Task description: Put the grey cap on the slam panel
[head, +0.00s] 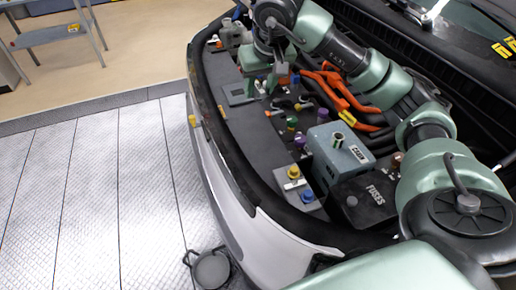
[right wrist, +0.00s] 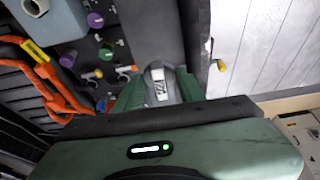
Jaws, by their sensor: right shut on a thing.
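My right gripper (head: 262,86) reaches down over the front of the open engine bay. In the right wrist view, its green fingers (right wrist: 157,92) are shut on the grey cap (right wrist: 158,75), which shows a pale top with dark markings. The dark grey slam panel (head: 238,122) runs along the front of the bay; it also shows in the right wrist view (right wrist: 155,30). The gripper is over the slam panel's far part, close to a flat grey plate (head: 238,93). I cannot tell whether the cap touches the panel. My left gripper is not in view.
Orange hoses (head: 338,92) run behind the gripper. A blue-grey coolant tank (head: 340,152), a black fuse box (head: 362,200) and several coloured caps stand nearer. A yellow cap (head: 293,172) sits near the front rim. A round dark lid (head: 211,270) is on the floor side.

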